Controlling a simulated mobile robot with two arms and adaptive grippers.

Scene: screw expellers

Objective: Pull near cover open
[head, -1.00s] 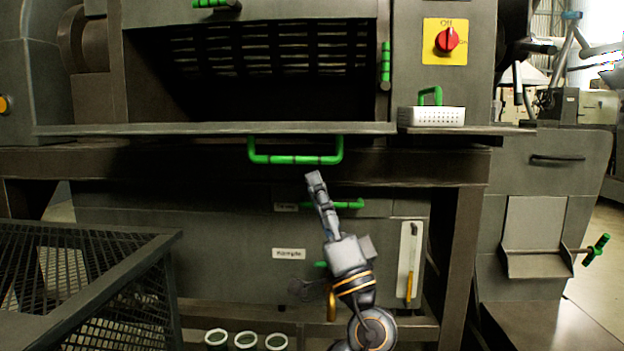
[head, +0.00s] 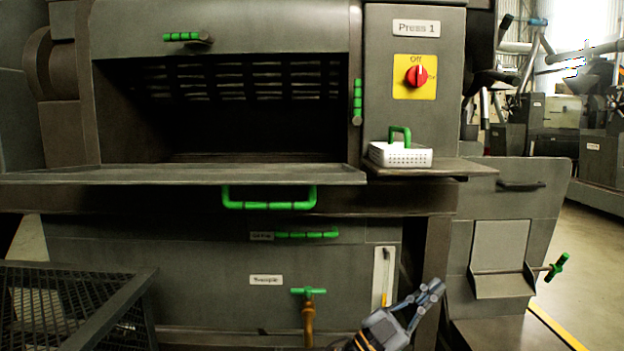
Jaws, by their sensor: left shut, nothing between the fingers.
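The near cover (head: 200,174) of the press lies folded out about level below the dark opening. Its green U-shaped handle (head: 268,205) hangs under the front edge.
A red switch (head: 417,76) sits on a yellow plate. A white perforated basket (head: 400,155) stands on the right ledge. A dark mesh crate (head: 70,300) is at lower left. A tap with a green handle (head: 309,291) sticks out below the drawer.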

